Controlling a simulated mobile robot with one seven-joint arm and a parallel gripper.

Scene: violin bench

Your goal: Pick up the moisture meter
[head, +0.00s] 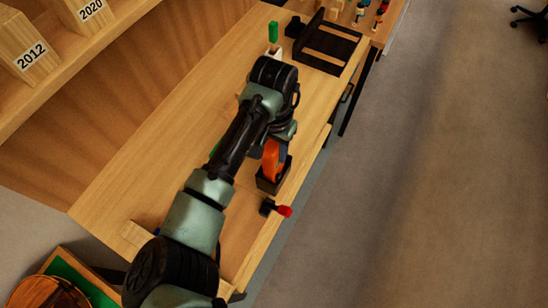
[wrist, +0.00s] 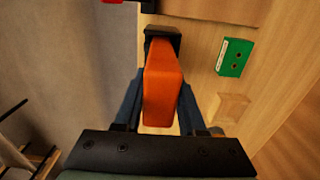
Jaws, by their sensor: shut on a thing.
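An orange block-shaped tool, which I take to be the moisture meter (head: 269,160), stands at the black holder (head: 273,184) near the bench's front edge. In the wrist view the orange meter (wrist: 162,88) lies between my two fingers, its far end at the black holder (wrist: 163,36). My gripper (wrist: 159,104) is shut on the meter, one finger along each side. I cannot tell whether the meter's end is still inside the holder. In the head view my arm hides most of my gripper.
A green block with two dark holes (wrist: 235,57) and a small wooden block (wrist: 230,107) lie to the right in the wrist view. A red-tipped black item (head: 276,209) sits at the bench edge. A dark slotted rack (head: 325,45) stands farther along the wooden bench (head: 135,165).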

